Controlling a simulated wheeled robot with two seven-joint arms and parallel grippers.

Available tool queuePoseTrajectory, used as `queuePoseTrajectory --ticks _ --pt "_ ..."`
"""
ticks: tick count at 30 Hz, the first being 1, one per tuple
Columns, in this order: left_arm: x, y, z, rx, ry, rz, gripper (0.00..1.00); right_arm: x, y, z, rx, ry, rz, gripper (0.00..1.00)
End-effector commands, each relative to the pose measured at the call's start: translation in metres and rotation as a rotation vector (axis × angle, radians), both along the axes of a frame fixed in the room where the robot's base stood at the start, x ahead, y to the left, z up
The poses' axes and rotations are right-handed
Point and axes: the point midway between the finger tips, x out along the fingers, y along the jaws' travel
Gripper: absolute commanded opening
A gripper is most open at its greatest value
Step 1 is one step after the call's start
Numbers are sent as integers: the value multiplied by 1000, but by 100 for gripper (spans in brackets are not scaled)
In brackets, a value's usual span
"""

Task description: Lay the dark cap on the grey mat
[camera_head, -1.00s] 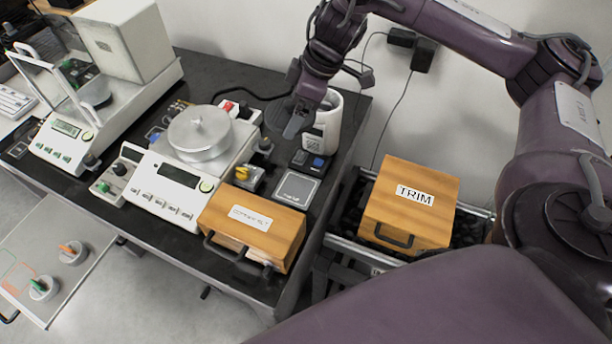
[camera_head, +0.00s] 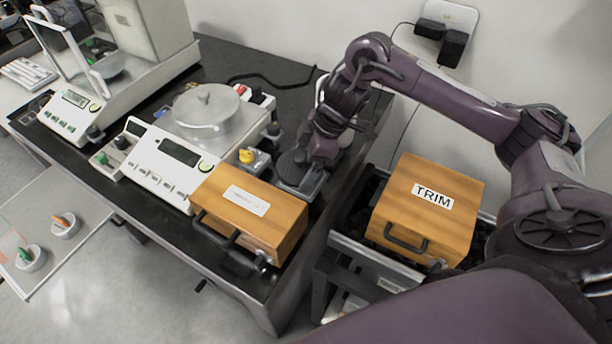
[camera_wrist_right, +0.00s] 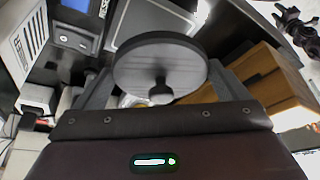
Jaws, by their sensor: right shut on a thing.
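The dark cap (camera_head: 291,166) is a round, flat disc. In the right wrist view the cap (camera_wrist_right: 160,66) shows a small knob facing the camera, between the two fingers. My right gripper (camera_head: 304,162) is shut on it; the fingers also show in the right wrist view (camera_wrist_right: 160,88). The grey mat (camera_head: 309,189) is a small square at the table's right side, just under the cap and partly hidden by it. The mat (camera_wrist_right: 150,17) also shows behind the cap in the wrist view. I cannot tell whether cap and mat touch. My left gripper is not in view.
A wooden box (camera_head: 262,215) stands close in front of the mat. A yellow-knobbed device (camera_head: 248,157) and a balance with a metal lidded pan (camera_head: 207,108) stand to its left. A wooden TRIM box (camera_head: 430,205) sits in a lower bin at right.

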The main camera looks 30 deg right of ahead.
Motion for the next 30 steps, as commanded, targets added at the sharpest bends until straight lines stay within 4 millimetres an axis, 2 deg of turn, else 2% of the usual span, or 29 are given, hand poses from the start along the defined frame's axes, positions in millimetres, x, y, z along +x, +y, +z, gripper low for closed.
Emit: queuePoseTrajectory --ticks 10,23,24,30 --pt "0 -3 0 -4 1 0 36 0 -1 -42 -1 1 -2 71" --pt "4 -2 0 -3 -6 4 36 0 0 -48 0 0 -2 71" --pt "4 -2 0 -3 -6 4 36 0 -1 -48 -1 -1 -2 99" --pt "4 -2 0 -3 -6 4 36 0 -1 -47 -1 -1 -2 100"
